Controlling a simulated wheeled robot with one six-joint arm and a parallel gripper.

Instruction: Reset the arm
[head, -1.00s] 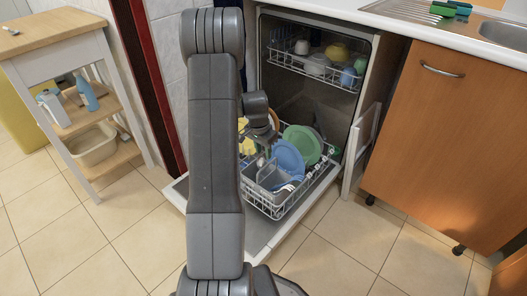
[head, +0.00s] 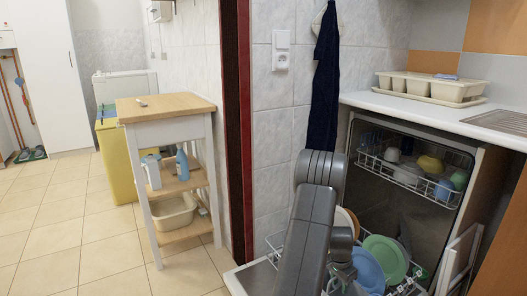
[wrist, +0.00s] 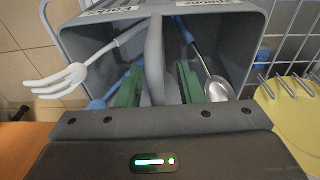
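My gripper (wrist: 160,80) shows in the wrist view with two green fingers apart, one on each side of the grey divider of a cutlery basket (wrist: 255,45). I see no contact with the divider. A white fork (wrist: 62,84) leans out on the left and a metal spoon (wrist: 216,86) lies in the right compartment labelled "Spoons". In the head view my arm reaches down over the pulled-out lower dishwasher rack (head: 408,288); my fingers are hidden there.
A blue plate (head: 368,270) and a green plate (head: 386,257) stand in the rack beside my arm. The upper rack (head: 412,180) holds cups and bowls. A wooden-topped trolley (head: 165,108) stands left of the doorframe. Open tiled floor (head: 70,245) lies at left.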

